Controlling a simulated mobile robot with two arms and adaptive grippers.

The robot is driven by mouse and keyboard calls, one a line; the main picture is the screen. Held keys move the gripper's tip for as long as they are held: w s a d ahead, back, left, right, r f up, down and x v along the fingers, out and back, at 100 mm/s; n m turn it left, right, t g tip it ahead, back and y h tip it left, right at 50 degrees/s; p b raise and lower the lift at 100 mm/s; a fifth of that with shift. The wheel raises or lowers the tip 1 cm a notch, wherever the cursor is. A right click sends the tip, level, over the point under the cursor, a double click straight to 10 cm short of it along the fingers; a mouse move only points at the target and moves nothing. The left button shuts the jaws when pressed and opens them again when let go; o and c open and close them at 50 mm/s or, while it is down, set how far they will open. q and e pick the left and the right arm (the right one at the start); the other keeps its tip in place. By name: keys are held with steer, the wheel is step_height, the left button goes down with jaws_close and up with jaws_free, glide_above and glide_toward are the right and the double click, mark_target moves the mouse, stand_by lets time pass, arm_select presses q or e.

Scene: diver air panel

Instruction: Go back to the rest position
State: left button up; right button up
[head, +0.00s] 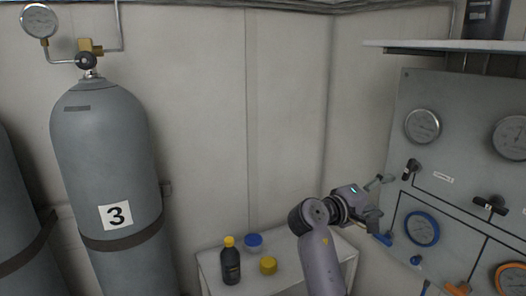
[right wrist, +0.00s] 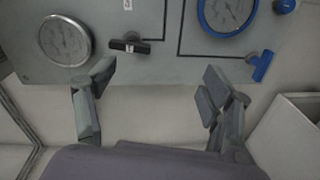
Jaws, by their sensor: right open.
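My right gripper (head: 381,198) is in front of the lower left part of the grey air panel (head: 445,110) in the head view. In the right wrist view the same gripper (right wrist: 157,82) has its two fingers spread wide apart with nothing between them. A black valve handle (right wrist: 130,46) is on the panel beyond the left finger, and a blue valve handle (right wrist: 262,66) is beyond the right finger. Neither handle is between the fingers; whether a finger touches the panel I cannot tell. My left gripper is not in view.
A white table (head: 213,262) below holds a dark bottle with a yellow cap (head: 231,262), a blue lid (head: 253,241) and a yellow lid (head: 268,265). A grey cylinder marked 3 (head: 105,150) stands at left. A shelf (head: 450,46) juts out above the panel. The wall's middle is clear.

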steer(key=s+f+y, duration=0.3)
steer(key=s+f, duration=0.2)
steer(key=f, duration=0.4)
steer(key=s+a+f+y, duration=0.1)
steer(key=s+f+y, duration=0.1)
steer(key=s+f, duration=0.5)
steer(key=s+f+y, duration=0.3)
steer(key=f, duration=0.8)
steer(key=s+a+f+g+y, duration=0.1)
steer(key=s+a+f+y, duration=0.2)
steer(key=s, duration=0.5)
steer(key=s+a+f+g+y, duration=0.1)
steer(key=s+a+f+y, duration=0.1)
steer(key=s+a, duration=0.4)
steer(key=s+a+f+g+y, duration=0.1)
steer(key=s+a+f+y, duration=0.15)
steer(key=s, duration=0.65)
step_height(320, 180, down, 31)
steer(key=s+g+b, duration=0.2)
steer(key=b, duration=0.3)
steer(key=s+d+f+g+b, duration=0.1)
steer(key=s+d+f+b, duration=0.1)
steer(key=s+f, duration=1.4)
step_height(320, 180, down, 3)
steer(key=shift+d+f+b, duration=0.1)
steer(key=shift+d+b, duration=0.3)
steer(key=shift+b, duration=0.1)
